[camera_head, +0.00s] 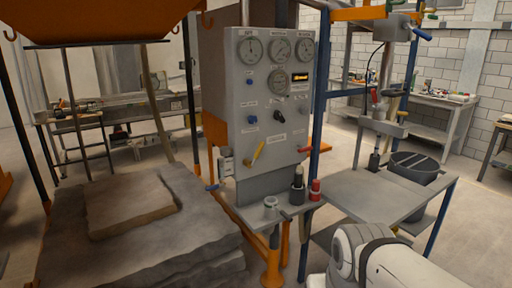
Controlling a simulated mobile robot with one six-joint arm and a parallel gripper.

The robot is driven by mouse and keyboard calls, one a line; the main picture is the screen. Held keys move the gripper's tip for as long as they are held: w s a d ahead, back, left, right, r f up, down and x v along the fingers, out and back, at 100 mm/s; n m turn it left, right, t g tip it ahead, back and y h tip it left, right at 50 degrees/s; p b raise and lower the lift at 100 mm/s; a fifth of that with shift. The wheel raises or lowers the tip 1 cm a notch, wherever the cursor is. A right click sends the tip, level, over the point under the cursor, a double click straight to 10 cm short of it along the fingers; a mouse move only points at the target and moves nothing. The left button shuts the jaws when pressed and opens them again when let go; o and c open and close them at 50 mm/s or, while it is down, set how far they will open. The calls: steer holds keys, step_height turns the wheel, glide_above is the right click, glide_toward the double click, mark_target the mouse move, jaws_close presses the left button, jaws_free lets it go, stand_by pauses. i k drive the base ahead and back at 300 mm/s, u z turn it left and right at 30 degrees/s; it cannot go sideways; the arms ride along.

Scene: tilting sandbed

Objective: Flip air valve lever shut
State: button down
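A grey control panel (268,105) stands upright in the middle. A yellow lever (258,152) sits low on its face and is tilted, upper end to the right. A small red handle (304,149) sticks out at the panel's lower right edge. A blue-handled lever (212,187) sits at its lower left, beside a small fitting. Another blue handle (422,34) is at the upper right on a pipe fitting. The labels are too small to read, so I cannot tell which is the air valve lever. My gripper is out of view; white links of my arm show at bottom right.
A grey ledge (262,215) below the panel holds a dark cylinder (298,185) and a red-topped one (315,190). A sand-coloured slab bed (170,260) fills the lower left under an orange hopper (90,20). A grey side table (365,200) and blue posts stand right.

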mark_target(259, 149)
steer(key=z, duration=0.1)
steer(key=i, duration=1)
